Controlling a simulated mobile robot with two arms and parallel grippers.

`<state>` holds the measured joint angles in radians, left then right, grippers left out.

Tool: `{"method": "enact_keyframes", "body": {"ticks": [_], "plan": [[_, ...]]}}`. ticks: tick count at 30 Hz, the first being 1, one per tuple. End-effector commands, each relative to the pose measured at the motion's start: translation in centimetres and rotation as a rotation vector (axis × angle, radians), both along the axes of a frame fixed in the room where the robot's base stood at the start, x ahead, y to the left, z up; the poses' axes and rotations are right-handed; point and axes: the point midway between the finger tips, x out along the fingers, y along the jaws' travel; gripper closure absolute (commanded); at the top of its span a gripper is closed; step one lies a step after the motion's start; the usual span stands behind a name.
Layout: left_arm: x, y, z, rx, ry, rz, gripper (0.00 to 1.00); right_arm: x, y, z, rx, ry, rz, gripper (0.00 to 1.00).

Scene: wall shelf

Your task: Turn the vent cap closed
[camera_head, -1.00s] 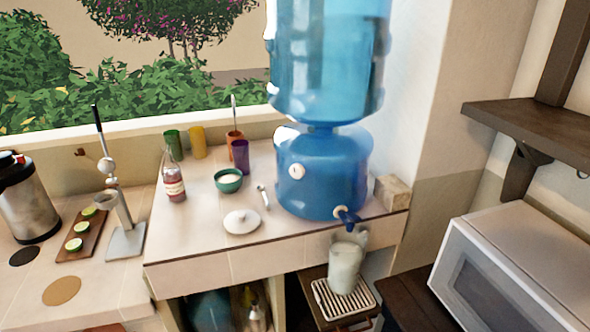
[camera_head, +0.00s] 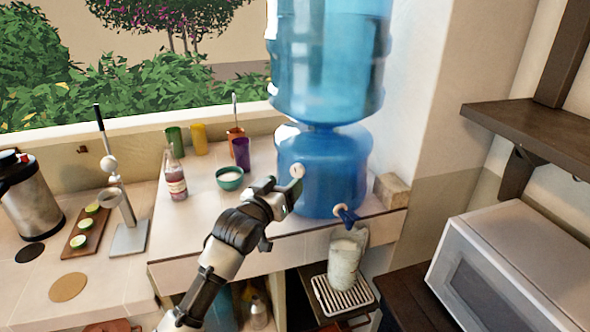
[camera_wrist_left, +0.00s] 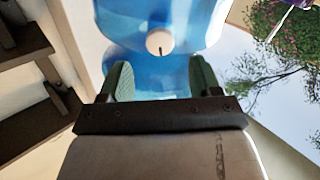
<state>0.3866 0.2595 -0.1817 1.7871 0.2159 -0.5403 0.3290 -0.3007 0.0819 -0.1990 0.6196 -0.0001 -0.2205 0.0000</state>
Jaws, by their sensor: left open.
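The vent cap (camera_head: 298,171) is a small white round knob on the front of the blue water dispenser (camera_head: 345,172). My left gripper (camera_head: 291,188) is right in front of the dispenser, close to the cap. In the left wrist view the cap (camera_wrist_left: 160,42) has a dark slot running roughly up and down. The two green fingertips of the left gripper (camera_wrist_left: 160,76) are spread apart, with the cap lying beyond them, between their lines. Nothing is between the fingers. My right gripper is in neither view.
A blue tap (camera_head: 346,215) sits low on the dispenser, above a jug (camera_head: 345,262) on a drip tray. A green bowl (camera_head: 230,178), a bottle (camera_head: 175,176) and several cups stand left of my gripper. A stone block (camera_head: 391,190) is at the right.

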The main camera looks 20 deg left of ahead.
Motion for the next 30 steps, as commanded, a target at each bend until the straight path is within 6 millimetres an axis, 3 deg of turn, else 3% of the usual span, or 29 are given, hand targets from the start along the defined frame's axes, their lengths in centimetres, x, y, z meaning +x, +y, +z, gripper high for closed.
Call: {"method": "enact_keyframes", "body": {"ticks": [3,9,22,23,30], "plan": [[2.3,-0.4,0.3,-0.001,0.002,0.001,0.36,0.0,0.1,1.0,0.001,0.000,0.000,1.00],[4.9,-0.9,0.1,0.003,0.003,0.000,0.36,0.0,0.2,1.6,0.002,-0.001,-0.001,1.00],[5.9,-1.2,-0.1,0.002,0.002,0.000,0.36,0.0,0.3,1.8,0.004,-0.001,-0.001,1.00],[5.9,-1.2,-0.1,0.002,0.002,0.000,0.38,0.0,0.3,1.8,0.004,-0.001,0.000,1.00],[5.9,-1.2,-0.1,0.002,0.002,0.000,0.75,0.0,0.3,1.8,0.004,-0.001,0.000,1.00]]}}
